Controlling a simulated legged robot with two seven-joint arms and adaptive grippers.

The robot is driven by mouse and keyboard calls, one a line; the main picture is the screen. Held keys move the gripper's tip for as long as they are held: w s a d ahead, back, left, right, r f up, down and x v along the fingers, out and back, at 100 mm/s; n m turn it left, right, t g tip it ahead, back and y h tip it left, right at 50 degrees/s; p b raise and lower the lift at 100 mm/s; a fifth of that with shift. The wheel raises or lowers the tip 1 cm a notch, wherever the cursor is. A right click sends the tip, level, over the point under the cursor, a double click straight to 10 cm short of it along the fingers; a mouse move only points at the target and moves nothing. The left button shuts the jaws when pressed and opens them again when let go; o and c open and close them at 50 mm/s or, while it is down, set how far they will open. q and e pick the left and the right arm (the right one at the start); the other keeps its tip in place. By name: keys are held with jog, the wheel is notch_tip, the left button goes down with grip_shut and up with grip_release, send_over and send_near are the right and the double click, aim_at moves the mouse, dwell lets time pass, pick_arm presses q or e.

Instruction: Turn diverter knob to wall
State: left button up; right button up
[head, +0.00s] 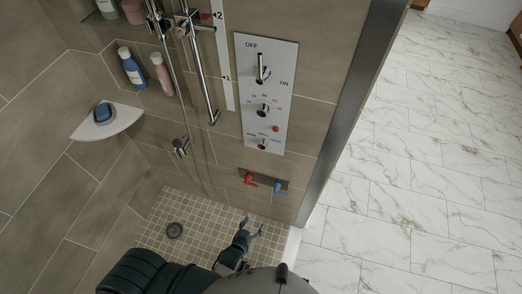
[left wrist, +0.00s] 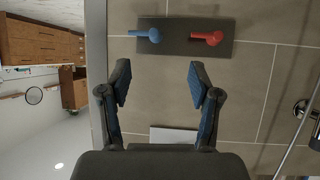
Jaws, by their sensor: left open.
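The white control panel (head: 265,90) is on the tiled shower wall. The diverter knob (head: 262,143) is the lowest of its chrome controls, below a red button; its small labels are too tiny to read surely, so I cannot tell its setting. My left gripper (head: 250,229) is low in front of the wall, below the panel and apart from it. In the left wrist view the gripper (left wrist: 160,82) is open and empty, facing the wall, with only an edge of the white panel (left wrist: 175,134) showing; the knob is hidden there. My right gripper is out of view.
A dark plate (head: 263,182) with a red lever (head: 250,179) and a blue lever (head: 279,187) sits between panel and gripper. A shower rail and hose (head: 199,70) run left of the panel. A dark metal frame edge (head: 352,105) stands to the right.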

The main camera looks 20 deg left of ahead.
pick_arm(q)
jog(key=w+a+r+t, duration=0.1)
jog(key=w+r+t, duration=0.1)
jog(key=r, duration=0.6)
jog(key=w+r+t, duration=0.2)
jog(key=r, duration=0.5)
jog(key=n+t+y, duration=0.1)
jog(key=t, duration=0.1)
send_near(261, 147)
jog(key=w, duration=0.9)
jog(key=shift+w+d+f, duration=0.1)
jog(key=shift+d+f, duration=0.1)
jog(key=shift+d, duration=0.1)
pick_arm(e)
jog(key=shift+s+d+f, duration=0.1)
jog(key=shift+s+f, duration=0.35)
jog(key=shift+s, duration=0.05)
pick_arm(q)
jog(key=c, duration=1.1)
